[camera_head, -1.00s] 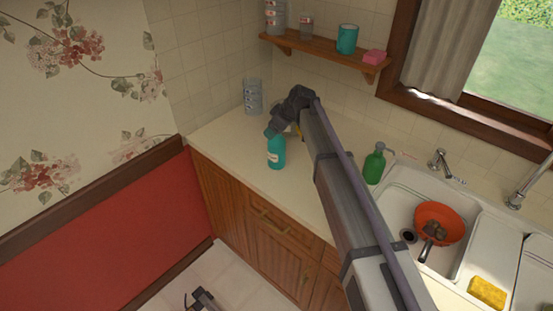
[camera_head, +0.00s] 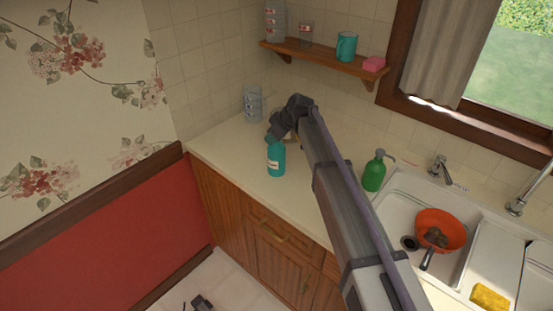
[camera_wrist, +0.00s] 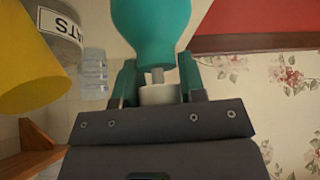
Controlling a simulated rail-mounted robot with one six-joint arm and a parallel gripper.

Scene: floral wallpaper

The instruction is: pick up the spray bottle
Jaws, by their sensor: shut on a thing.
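The teal spray bottle (camera_head: 276,160) with a pale label stands upright on or just above the counter, near its front edge; I cannot tell whether its base touches. My gripper (camera_head: 273,139) comes down on it from above and is shut on its top. In the wrist view my gripper (camera_wrist: 160,80) has a finger on either side of the bottle's pale neck. The teal body of the bottle (camera_wrist: 152,25) fills the top middle there. The bottle's head is mostly hidden by my gripper in the head view.
A green pump bottle (camera_head: 374,172) stands beside the sink (camera_head: 395,215), which holds an orange pan (camera_head: 440,222). A yellow object (camera_wrist: 30,60) and labelled canister (camera_wrist: 62,30) are close in the wrist view. The shelf (camera_head: 320,56) hangs above.

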